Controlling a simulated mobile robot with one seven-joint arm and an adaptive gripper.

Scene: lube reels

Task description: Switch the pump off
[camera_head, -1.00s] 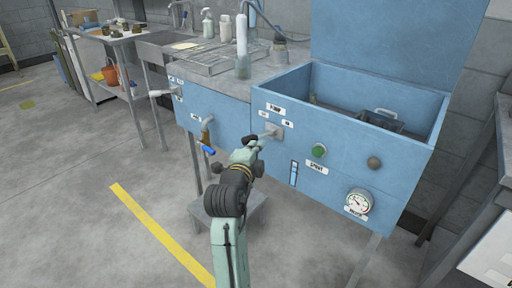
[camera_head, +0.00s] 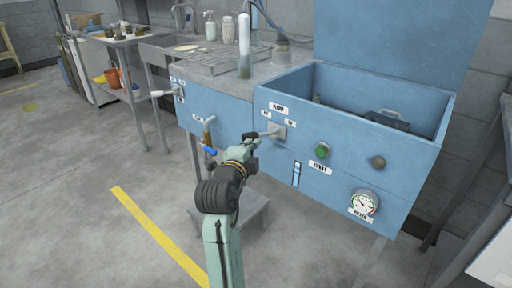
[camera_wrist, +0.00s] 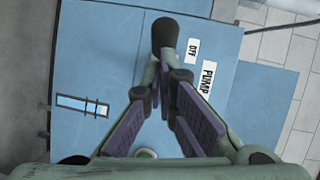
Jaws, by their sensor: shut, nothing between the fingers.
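The pump switch (camera_head: 278,130) is a grey plate with a lever on the blue front panel, under the PUMP label (camera_head: 279,109). Its lever points left, toward the side of the small left label. In the wrist view the OFF label (camera_wrist: 193,48) and the PUMP label (camera_wrist: 207,78) are readable. My gripper (camera_head: 250,136) is shut and empty at the lever's left end; I cannot tell whether it touches it. In the wrist view my gripper (camera_wrist: 163,68) has its fingers together, with a dark rounded end (camera_wrist: 165,33) just beyond.
To the right on the panel are a green button (camera_head: 322,150), a dark knob (camera_head: 378,162) and a dial gauge (camera_head: 365,202). A blue-handled tap (camera_head: 209,149) and another lever (camera_head: 165,93) are to the left. A grey stand (camera_head: 245,205) is below.

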